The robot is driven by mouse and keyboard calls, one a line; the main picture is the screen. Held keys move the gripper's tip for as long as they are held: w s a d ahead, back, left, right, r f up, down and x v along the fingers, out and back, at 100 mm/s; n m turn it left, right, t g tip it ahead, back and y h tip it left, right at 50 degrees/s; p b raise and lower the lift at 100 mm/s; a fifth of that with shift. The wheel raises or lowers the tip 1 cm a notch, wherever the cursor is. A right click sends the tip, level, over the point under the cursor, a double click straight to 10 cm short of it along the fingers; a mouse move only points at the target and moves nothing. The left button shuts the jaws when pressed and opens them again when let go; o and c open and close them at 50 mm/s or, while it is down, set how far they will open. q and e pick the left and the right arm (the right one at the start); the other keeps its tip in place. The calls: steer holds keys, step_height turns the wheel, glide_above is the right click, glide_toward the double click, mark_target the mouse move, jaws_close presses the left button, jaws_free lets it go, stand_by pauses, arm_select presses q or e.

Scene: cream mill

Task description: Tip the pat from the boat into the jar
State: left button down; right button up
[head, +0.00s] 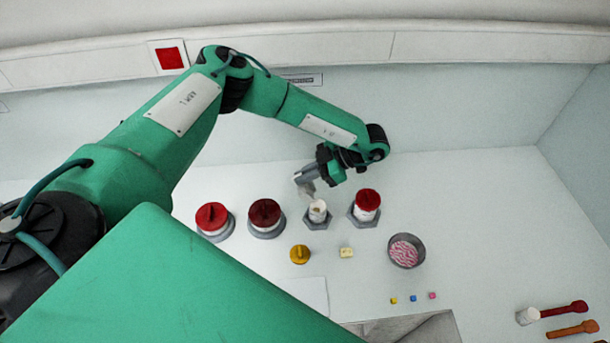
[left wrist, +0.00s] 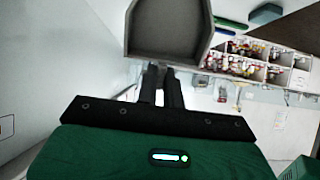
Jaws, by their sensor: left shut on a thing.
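My left gripper (head: 318,176) is shut on a grey boat (head: 305,178), held above and just behind the open white jar (head: 318,212). The boat looks tilted down toward the jar. In the left wrist view the gripper's dark fingers (left wrist: 161,84) close on the boat's near end, and the boat (left wrist: 168,40) shows a bare grey face with raised edges. I see no pat on it there. A small tan patch shows at the jar's mouth; I cannot tell if it is the pat. The jar stands in a grey hexagonal base. My right gripper is not in view.
Red-lidded jars (head: 367,201) (head: 265,214) (head: 211,217) stand on both sides. A yellow knobbed lid (head: 300,254), a pale yellow block (head: 346,252) and a grey bowl of pink-and-white pieces (head: 405,251) lie in front. Small cubes (head: 413,298) are nearer.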

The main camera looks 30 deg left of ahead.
arm_select(q)
steer(key=shift+a+r+h, duration=0.15)
steer(key=shift+r+h, duration=0.05)
steer(key=shift+h, duration=0.2)
steer(key=r+t+h, duration=0.1)
steer(key=s+a+t+h, duration=0.1)
steer(key=h, duration=0.1)
steer(key=shift+r+t, duration=0.35)
steer(key=shift+t, duration=0.05)
steer(key=shift+a+r+t+h+b, duration=0.1)
steer(key=shift+r+t+h+b, duration=0.25)
steer(key=shift+h, duration=0.25)
steer(key=shift+s+a+r+t+h+b, duration=0.1)
steer(key=shift+s+r+t+h+b, duration=0.05)
steer(key=shift+t+h+b, duration=0.35)
steer(key=shift+s+a+r+t+h+b, duration=0.15)
steer(key=shift+t+h+b, duration=0.25)
steer(key=shift+h, duration=0.2)
steer(key=shift+s+a+r+t+h+b, duration=0.2)
steer(key=shift+r+t+h+b, duration=0.25)
steer(key=shift+t+h+b, duration=0.55)
steer(key=shift+r+g+b, duration=0.25)
steer(key=shift+r+b, duration=0.05)
steer(key=shift+r, duration=0.05)
steer(key=shift+w, duration=0.1)
